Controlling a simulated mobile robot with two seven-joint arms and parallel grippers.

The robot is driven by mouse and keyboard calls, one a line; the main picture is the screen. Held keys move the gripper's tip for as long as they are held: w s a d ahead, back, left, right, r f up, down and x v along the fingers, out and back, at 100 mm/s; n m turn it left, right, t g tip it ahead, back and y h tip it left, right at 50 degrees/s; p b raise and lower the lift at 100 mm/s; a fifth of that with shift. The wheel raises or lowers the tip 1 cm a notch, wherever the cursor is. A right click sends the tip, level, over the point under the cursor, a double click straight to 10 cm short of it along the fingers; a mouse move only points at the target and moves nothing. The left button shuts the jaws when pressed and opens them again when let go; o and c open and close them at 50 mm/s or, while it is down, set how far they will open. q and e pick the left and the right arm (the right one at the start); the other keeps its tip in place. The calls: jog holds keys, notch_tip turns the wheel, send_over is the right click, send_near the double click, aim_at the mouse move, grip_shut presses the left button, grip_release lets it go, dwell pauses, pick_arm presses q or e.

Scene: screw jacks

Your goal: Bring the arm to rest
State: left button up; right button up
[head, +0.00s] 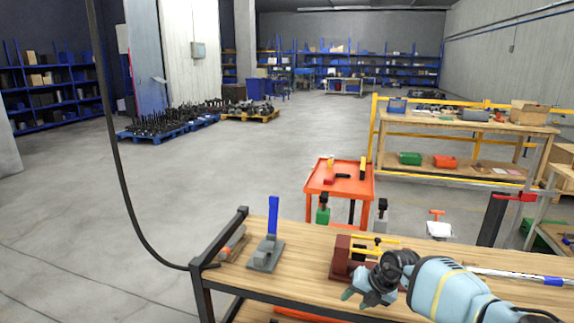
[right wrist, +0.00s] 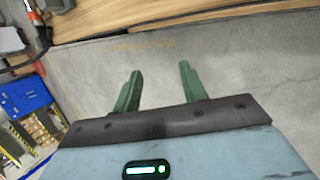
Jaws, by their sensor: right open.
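My right arm reaches in from the lower right in the head view. Its gripper (head: 356,295) hangs at the front edge of the wooden workbench (head: 465,262). In the right wrist view the two green fingers of this gripper (right wrist: 160,85) stand apart with only grey floor between them, so it is open and empty. A grey jack (head: 265,256) with an upright blue part stands on the bench, left of the gripper. A dark red device (head: 343,258) with yellow bars sits just behind the gripper, partly hidden by my arm. My left gripper is not in view.
A dark frame post (head: 208,252) stands at the bench's left end. A white rod with a blue part (head: 515,275) lies on the bench at right. An orange cart (head: 338,188) stands behind it. Open floor (head: 110,260) lies to the left.

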jog(key=s+a+f+m+t+y, duration=0.25)
jog(key=s+a+m+y, duration=0.25)
jog(key=s+a, duration=0.5)
jog(key=s+a+f+m+t+y, duration=0.2)
jog(key=s+a+f+m+y, duration=0.25)
jog(key=s+a, duration=0.6)
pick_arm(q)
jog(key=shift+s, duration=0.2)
pick_arm(e)
jog(key=s+d+f+m+h, duration=0.3)
jog(key=s+d+m+h, duration=0.1)
jog(key=s+d+m, duration=0.3)
jog(key=s+d+f+m+h, duration=0.3)
jog(key=s+d+m, duration=0.4)
jog(key=s, duration=0.4)
jog(key=s+d+f+m+h, duration=0.3)
jog(key=s+d+m+h, duration=0.2)
jog(key=s+d+m, duration=0.2)
jog(key=s+d, duration=0.1)
jog(key=s, duration=0.1)
jog(key=shift+s+f+m, duration=0.3)
jog(key=shift+f+m, duration=0.05)
jog(key=shift+f, duration=0.05)
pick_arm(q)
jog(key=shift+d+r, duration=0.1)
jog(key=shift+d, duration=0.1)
pick_arm(e)
jog(key=shift+t, duration=0.25)
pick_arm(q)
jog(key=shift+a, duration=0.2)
